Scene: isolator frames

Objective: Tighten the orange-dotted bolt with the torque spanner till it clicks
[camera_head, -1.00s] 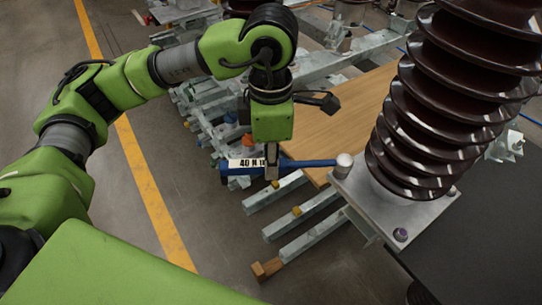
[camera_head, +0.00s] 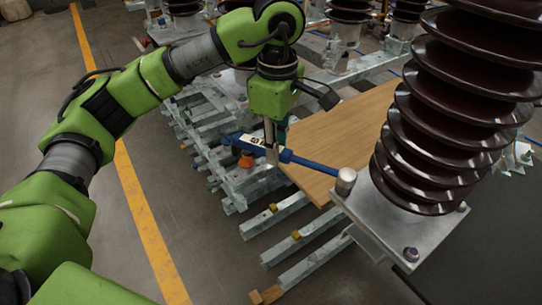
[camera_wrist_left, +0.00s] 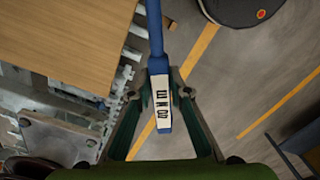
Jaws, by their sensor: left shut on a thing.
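The blue torque spanner (camera_head: 309,163) has a white label. My left gripper (camera_head: 271,151) is shut on its handle at the label. In the left wrist view, the gripper's fingers (camera_wrist_left: 160,88) close on both sides of the labelled handle (camera_wrist_left: 160,112). The spanner's silver socket end (camera_head: 346,180) stands upright at the left corner of the metal base plate (camera_head: 385,217) under the brown ribbed insulator (camera_head: 445,110). Whatever is under the socket is hidden, and I see no orange-dotted bolt. A purple-marked bolt (camera_head: 411,254) shows at the plate's front corner. My right gripper is not in view.
A wooden board (camera_head: 335,138) lies behind the spanner. Galvanised steel beams (camera_head: 275,214) lie below and left of it. More insulators stand at the back. The floor with the yellow line (camera_head: 140,210) is clear on the left.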

